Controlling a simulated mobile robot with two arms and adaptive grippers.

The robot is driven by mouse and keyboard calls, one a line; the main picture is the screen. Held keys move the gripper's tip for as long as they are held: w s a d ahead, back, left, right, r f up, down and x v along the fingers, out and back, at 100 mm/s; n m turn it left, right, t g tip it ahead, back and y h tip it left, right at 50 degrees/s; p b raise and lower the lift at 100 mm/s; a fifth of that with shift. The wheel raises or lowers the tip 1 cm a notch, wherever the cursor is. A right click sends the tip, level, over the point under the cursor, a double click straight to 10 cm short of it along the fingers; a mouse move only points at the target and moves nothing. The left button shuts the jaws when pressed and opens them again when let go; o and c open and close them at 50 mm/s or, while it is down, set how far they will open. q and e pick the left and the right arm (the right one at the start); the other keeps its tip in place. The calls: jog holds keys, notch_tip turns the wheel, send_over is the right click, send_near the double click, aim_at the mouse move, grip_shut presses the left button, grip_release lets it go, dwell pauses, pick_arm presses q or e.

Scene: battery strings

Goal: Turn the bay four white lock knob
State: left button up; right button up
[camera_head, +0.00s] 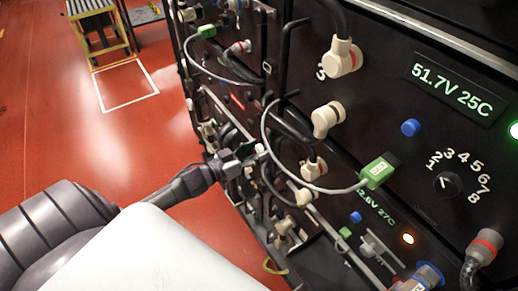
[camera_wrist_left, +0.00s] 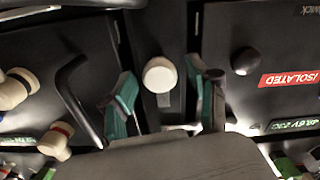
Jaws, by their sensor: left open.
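A white round lock knob (camera_wrist_left: 160,75) sits on a dark vertical strip between two battery panels in the left wrist view. A small white knob end (camera_head: 260,148) shows just past my left gripper (camera_head: 240,158) in the head view. In the wrist view my left gripper (camera_wrist_left: 165,100) is open, with one teal-padded finger on each side of the knob. Gaps show between the knob and both fingers, so I see no grip on it. I cannot read a bay number at this knob. My right gripper is in neither view.
A black handle (camera_wrist_left: 75,95) stands out left of the fingers. A grey cable (camera_head: 268,115) with a green tagged plug (camera_head: 378,171) loops close to my gripper. Cream connectors (camera_head: 327,119) protrude from the rack. Red floor (camera_head: 60,130) is open at the left.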

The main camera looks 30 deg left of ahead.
pick_arm(q)
jog(key=shift+w+d, duration=0.15)
jog(key=shift+w, duration=0.3)
jog(key=shift+c, duration=0.2)
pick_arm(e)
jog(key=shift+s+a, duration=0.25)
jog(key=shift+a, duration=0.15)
pick_arm(q)
grip_shut()
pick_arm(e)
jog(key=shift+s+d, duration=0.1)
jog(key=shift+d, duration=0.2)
